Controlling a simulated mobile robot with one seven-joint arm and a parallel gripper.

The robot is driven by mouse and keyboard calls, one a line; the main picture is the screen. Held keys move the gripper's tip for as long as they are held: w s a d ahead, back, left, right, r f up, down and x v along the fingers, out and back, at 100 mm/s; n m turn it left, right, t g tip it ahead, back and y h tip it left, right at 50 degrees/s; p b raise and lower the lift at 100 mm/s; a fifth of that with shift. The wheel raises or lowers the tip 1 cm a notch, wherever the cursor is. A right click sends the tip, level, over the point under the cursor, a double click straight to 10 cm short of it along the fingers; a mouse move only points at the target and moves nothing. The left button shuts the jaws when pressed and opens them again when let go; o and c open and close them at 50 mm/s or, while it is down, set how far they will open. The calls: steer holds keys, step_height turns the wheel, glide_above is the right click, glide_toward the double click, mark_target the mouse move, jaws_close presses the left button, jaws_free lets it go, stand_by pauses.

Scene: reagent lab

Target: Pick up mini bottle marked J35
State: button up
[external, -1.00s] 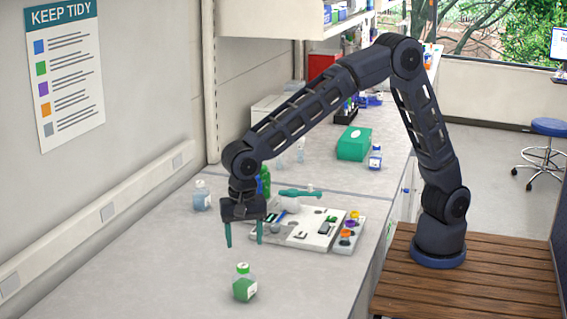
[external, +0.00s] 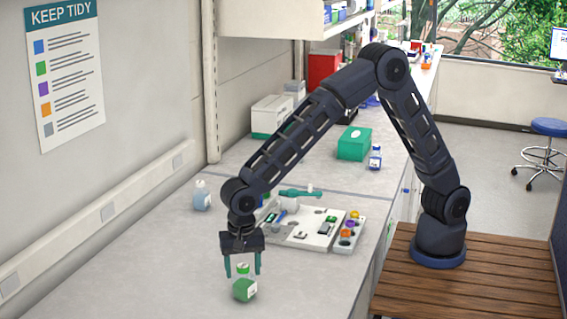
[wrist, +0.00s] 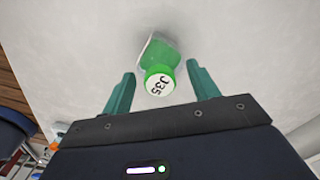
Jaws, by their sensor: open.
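The mini bottle marked J35 (wrist: 158,84) has a green cap with a white top reading "J35", seen in the wrist view. In the external view the bottle (external: 245,290) stands upright on the bench, with green contents and a white label. My gripper (external: 243,274) is open, pointing down, with its teal fingers on either side of the bottle's cap. In the wrist view the cap lies between and slightly beyond the fingertips of my gripper (wrist: 162,72), with a gap on each side. The bottle's lower body is partly hidden behind its cap there.
A white tray (external: 290,240) with small parts lies behind my gripper, with a strip of coloured caps (external: 347,236) beside it. A clear bottle with bluish contents (external: 201,198) stands near the wall. A green box (external: 354,143) stands farther back. The bench around the J35 bottle is clear.

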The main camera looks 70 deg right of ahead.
steer(key=shift+c, duration=0.2)
jaws_close()
steer(key=shift+r, duration=0.15)
